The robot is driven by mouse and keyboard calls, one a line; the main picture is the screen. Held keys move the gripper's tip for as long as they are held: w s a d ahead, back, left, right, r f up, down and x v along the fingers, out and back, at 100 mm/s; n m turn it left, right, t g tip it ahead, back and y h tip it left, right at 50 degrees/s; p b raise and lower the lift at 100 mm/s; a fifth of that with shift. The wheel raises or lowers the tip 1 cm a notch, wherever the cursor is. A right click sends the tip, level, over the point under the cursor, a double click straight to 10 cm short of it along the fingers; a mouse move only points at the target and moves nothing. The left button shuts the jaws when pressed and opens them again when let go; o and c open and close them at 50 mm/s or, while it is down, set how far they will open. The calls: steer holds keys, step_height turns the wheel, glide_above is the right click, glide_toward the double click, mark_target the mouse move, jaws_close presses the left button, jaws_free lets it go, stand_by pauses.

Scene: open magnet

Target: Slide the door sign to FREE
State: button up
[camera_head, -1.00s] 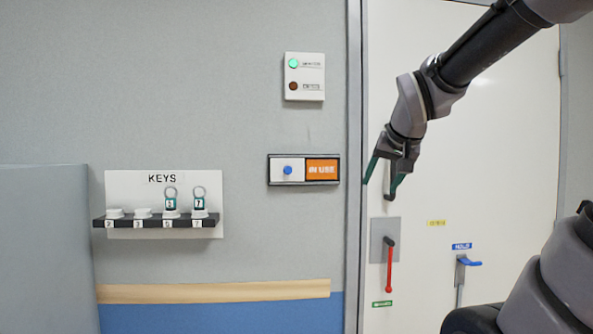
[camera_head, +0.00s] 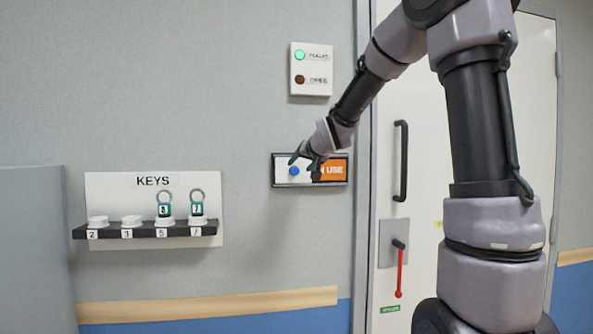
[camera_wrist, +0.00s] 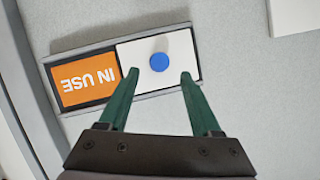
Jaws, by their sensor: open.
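The door sign (camera_head: 337,171) is a dark-framed slider on the grey wall left of the door. Its white sliding plate (camera_head: 281,172) with a round blue knob (camera_head: 294,171) sits at the left end, and the orange panel reading IN USE is uncovered at the right. My gripper (camera_head: 304,157) is at the sign, open, partly covering the orange panel. In the wrist view the sign appears upside down, and my gripper (camera_wrist: 159,73) has its green fingertips spread on either side of the blue knob (camera_wrist: 159,62), with nothing held. Contact with the plate cannot be told.
A light panel (camera_head: 311,69) with a green lamp lit is above the sign. A key rack (camera_head: 150,231) with two tagged keys hangs at the lower left. The door (camera_head: 425,75) with a black handle (camera_head: 401,160) and red lever (camera_head: 400,272) is to the right.

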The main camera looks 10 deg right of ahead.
mark_target(297, 169)
steer(key=shift+x, duration=2.4)
jaws_close()
